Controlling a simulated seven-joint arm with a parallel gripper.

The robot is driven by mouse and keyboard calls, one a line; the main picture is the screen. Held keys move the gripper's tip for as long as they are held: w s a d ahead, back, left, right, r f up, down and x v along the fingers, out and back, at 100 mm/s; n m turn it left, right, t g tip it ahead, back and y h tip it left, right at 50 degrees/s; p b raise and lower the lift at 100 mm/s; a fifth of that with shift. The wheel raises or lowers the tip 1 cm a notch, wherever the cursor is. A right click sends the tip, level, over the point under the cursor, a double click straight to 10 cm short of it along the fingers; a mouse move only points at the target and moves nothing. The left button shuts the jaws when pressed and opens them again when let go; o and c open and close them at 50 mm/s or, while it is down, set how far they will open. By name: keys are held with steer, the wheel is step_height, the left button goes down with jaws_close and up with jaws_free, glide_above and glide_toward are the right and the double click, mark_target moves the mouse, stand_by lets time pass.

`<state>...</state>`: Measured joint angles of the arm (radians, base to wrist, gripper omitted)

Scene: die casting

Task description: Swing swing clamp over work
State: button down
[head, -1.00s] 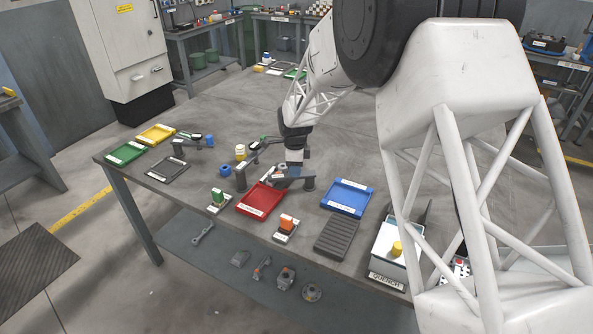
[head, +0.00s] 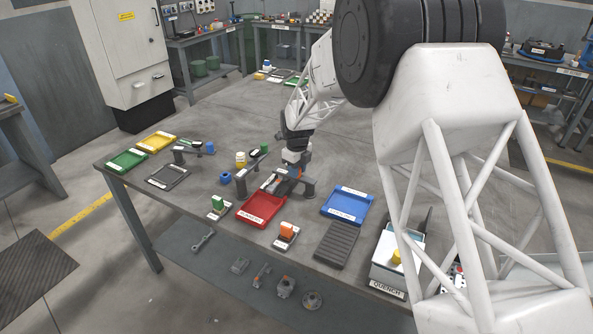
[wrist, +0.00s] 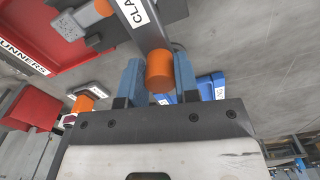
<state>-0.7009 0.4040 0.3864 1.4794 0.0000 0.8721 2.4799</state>
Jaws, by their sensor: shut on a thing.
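My gripper (head: 297,170) is over the work area on the bench, behind the red tray. In the wrist view its two blue fingers (wrist: 157,80) are shut on an orange knob (wrist: 160,70), one finger on each side. The knob sits at the end of a dark grey swing clamp arm (wrist: 124,22) with a white label starting "CLA". A grey piece with an orange end (wrist: 84,18) lies near the arm, to its left in the wrist view. In the head view the clamp is partly hidden by my gripper, and its exact angle over the work is unclear.
The red tray (head: 262,219) is in front of the clamp, and the blue tray (head: 347,219) is to its right. A blue knob (head: 225,178) and yellow part (head: 240,159) stand to the left. A ribbed dark grey block (head: 337,245) and the quench box (head: 393,275) stand near the front edge.

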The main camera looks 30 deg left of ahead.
steer(key=shift+w+r, duration=0.1)
steer(key=c, duration=0.8)
jaws_free()
steer(key=shift+c, duration=0.2)
steer(key=shift+r, duration=3.85)
steer(key=shift+d, duration=0.1)
